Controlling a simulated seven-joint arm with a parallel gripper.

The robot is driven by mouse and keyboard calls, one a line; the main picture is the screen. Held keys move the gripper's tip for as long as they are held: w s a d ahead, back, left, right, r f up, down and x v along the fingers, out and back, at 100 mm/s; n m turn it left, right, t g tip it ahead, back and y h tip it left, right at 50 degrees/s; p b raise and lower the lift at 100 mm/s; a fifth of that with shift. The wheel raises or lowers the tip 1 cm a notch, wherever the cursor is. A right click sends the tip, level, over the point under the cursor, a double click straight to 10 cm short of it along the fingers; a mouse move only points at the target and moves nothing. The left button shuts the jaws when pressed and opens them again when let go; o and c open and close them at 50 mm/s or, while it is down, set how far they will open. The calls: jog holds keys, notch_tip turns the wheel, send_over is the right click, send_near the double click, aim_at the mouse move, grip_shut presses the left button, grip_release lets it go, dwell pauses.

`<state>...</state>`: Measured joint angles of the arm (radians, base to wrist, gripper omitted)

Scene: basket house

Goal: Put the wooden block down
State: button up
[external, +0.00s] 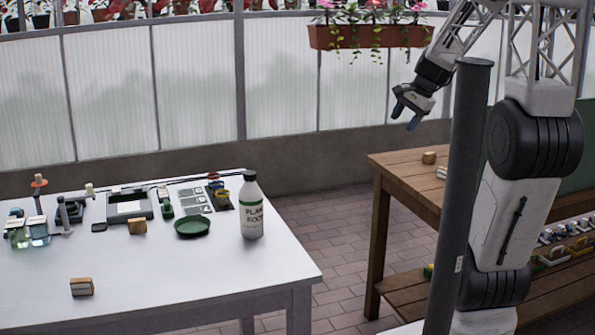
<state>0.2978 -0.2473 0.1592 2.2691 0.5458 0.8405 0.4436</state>
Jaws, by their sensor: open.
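Another small wooden block (82,287), with a pale label, sits near the front of the white table (190,285). A third block (137,226) stands farther back there. I cannot tell which block the task means.
A white plant food bottle (252,208) and a green dish (192,227) stand on the white table. Flasks and instruments crowd its back left. A dark post (457,200) stands before my arm. A planter (370,37) hangs above. The white table's front is mostly clear.

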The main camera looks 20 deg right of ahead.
jog(key=s+a+n+h, duration=0.1)
jog(key=s+a+n, duration=0.1)
jog(key=s+n, duration=0.2)
jog(key=s+a+r+n+h, duration=0.1)
jog(key=s+a+n, duration=0.2)
jog(key=s, duration=0.7)
jog(key=s+a+r+n+h, duration=0.1)
jog(key=s+a+n+h, duration=0.1)
jog(key=s+n, duration=0.3)
jog(key=shift+s+a+r+g, duration=0.2)
jog(key=shift+s+a+g, duration=0.25)
jog(key=shift+s, duration=0.6)
jog(key=shift+o, duration=0.5)
